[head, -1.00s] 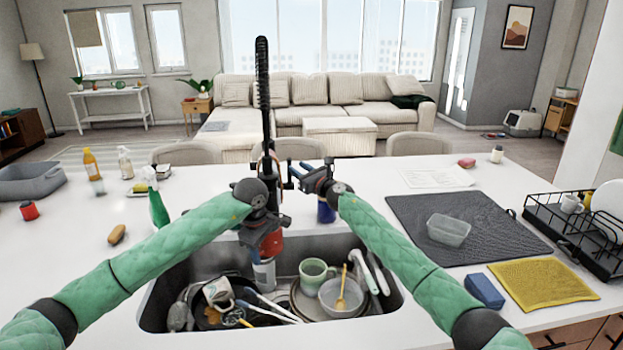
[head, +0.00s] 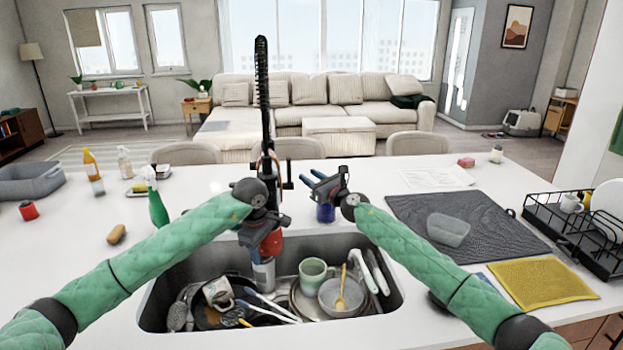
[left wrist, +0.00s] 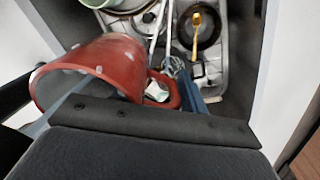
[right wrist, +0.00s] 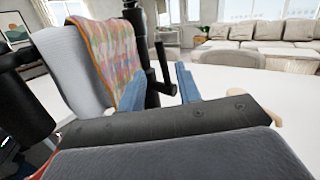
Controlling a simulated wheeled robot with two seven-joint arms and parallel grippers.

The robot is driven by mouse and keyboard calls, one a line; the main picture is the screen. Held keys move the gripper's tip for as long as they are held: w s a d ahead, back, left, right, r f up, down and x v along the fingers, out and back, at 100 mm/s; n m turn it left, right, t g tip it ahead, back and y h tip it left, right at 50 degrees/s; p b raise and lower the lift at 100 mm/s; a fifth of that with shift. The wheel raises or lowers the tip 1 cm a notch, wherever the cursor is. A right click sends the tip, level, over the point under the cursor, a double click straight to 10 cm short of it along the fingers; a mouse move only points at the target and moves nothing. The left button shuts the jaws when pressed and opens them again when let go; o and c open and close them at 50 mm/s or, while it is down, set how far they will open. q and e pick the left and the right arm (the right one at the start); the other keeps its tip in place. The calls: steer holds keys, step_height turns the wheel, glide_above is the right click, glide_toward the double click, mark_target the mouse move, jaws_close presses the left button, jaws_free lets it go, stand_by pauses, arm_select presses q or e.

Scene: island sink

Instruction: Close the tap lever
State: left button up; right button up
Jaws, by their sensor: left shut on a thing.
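The black tap (head: 263,90) with a tall spring hose rises behind the sink. Its dark lever (head: 288,172) stands out on the tap's right side and also shows upright in the right wrist view (right wrist: 163,66). My right gripper (head: 311,179) is open and empty, a short gap to the right of the lever; a blue finger (right wrist: 187,82) shows right of the lever in its wrist view. My left gripper (head: 262,228) is shut on a red cup (head: 271,243) above the sink's back left. The cup fills much of the left wrist view (left wrist: 85,72); the exact grip point is partly hidden.
The sink (head: 150,318) holds a green mug (head: 313,272), a bowl, pans and utensils. A patterned cloth (right wrist: 112,55) hangs by the tap. Right are a dark mat (head: 480,235) and dish rack (head: 560,235).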

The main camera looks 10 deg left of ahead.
mark_target(290, 170)
steer(key=shift+f, duration=0.2)
steer(key=c, duration=0.5)
steer(key=f, duration=0.2)
steer(key=s+f, duration=0.1)
steer(key=f, duration=0.1)
steer(key=shift+s+a+f, duration=0.1)
steer(key=shift+s+a, duration=0.1)
jaws_close()
steer(key=s+a+m+t+h, duration=0.3)
steer(key=s+m+t, duration=0.15)
steer(key=s, duration=0.35)
steer(key=w+a+r+h, duration=0.1)
steer(key=w, duration=0.3)
steer(key=w+a+r+h, duration=0.1)
steer(key=w, duration=0.4)
steer(key=w+a+h, duration=0.1)
steer(key=w+a, duration=0.1)
steer(key=w, duration=0.3)
steer(key=shift+r+m+t, duration=0.25)
steer(key=shift+r+m, duration=0.1)
steer(key=shift+r, duration=0.05)
